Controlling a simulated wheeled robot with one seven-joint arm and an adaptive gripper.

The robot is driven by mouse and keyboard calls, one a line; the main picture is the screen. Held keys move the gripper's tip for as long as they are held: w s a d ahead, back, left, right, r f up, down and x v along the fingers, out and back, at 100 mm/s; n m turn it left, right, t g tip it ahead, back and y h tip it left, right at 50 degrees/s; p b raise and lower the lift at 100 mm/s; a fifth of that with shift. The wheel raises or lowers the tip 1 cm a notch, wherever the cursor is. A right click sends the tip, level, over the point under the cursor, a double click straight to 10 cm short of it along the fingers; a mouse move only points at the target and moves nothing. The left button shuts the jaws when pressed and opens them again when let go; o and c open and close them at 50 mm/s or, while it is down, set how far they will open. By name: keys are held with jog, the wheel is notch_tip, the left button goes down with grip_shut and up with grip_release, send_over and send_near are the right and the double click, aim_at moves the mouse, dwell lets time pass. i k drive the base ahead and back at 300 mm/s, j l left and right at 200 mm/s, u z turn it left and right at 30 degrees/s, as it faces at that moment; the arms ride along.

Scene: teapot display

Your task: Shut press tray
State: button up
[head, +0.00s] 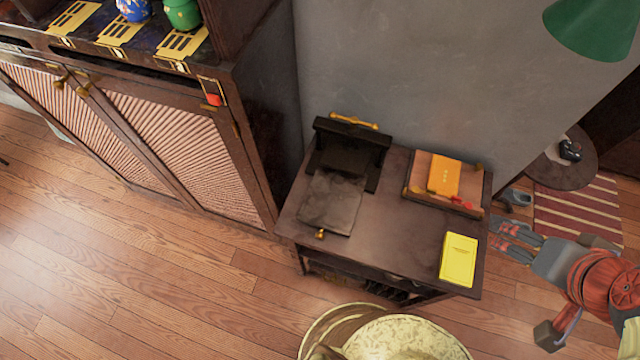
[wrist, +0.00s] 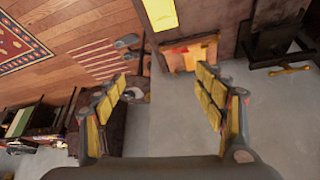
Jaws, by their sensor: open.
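The press (head: 350,150) is a dark frame with a brass bar on top, standing at the left back of a small dark table. Its flat dark tray (head: 331,203) sticks out toward the table's front left, with a small brass knob (head: 320,234) at its front edge. The press also shows at the upper right of the wrist view (wrist: 272,45). My gripper (wrist: 165,88) is open and empty in the wrist view, its yellow-padded fingers wide apart. It is away from the tray, and the tray itself is not clear in that view.
The table (head: 390,228) also bears a wooden box (head: 416,178) holding an orange item (head: 444,175), and a yellow booklet (head: 459,259) at the front right. A dark cabinet (head: 150,130) stands left. A figure (head: 590,280) is at the right. Wooden floor is free at front left.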

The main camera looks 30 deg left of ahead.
aim_at(331, 203)
jog(key=j+u, duration=0.15)
jog(key=u, duration=0.35)
jog(key=j+u, duration=0.2)
jog(key=u, duration=0.25)
jog(key=j+u, duration=0.15)
jog(key=u, duration=0.35)
jog(key=k+u, duration=0.6)
jog(key=u, duration=0.15)
